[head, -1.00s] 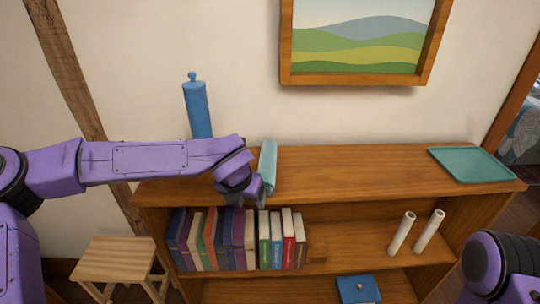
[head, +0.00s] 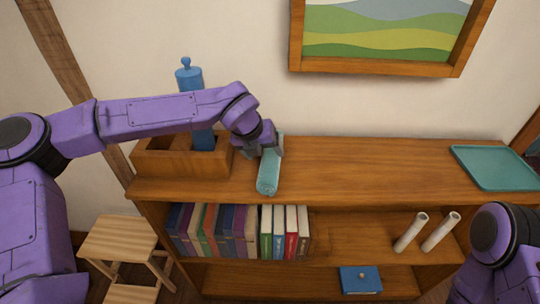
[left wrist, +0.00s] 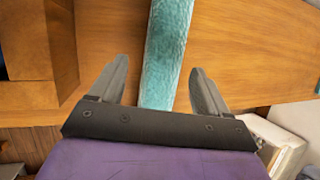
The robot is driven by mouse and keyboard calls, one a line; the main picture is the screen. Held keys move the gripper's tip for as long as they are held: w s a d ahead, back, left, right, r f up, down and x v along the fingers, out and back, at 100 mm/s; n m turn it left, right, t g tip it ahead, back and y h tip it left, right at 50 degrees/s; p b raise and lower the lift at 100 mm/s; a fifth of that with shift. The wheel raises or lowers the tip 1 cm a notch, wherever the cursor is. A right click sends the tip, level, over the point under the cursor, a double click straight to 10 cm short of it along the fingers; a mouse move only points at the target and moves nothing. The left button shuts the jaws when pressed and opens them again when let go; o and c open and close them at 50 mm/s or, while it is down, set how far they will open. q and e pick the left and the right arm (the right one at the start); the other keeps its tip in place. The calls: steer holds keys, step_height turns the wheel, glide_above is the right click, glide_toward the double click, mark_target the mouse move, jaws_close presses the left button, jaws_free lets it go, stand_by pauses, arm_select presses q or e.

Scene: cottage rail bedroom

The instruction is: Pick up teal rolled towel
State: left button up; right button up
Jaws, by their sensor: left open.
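The teal rolled towel (head: 268,178) lies on the wooden shelf top, pointing from the wall toward the front edge. My left gripper (head: 264,148) is over the towel's far part in the head view. In the left wrist view the towel (left wrist: 166,60) runs between the two open fingers of my left gripper (left wrist: 158,92), with a gap at each side. The towel's near end is clear of the gripper in the head view. My right arm shows at the lower right, but its gripper is out of view.
A wooden box (head: 160,162) with a blue bottle (head: 190,78) stands left of the towel. A teal tray (head: 497,168) lies at the shelf's right end. Books (head: 240,232) and white rolls (head: 411,232) are on the shelf below. The top between towel and tray is clear.

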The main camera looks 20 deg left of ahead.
mark_target(267, 155)
arm_select(q)
steer(key=p+x, duration=0.1)
steer(key=x, duration=0.3)
steer(key=shift+w+d+f, duration=0.15)
steer(key=shift+w+f, duration=0.1)
steer(key=shift+w, duration=0.05)
steer(key=c, duration=0.9)
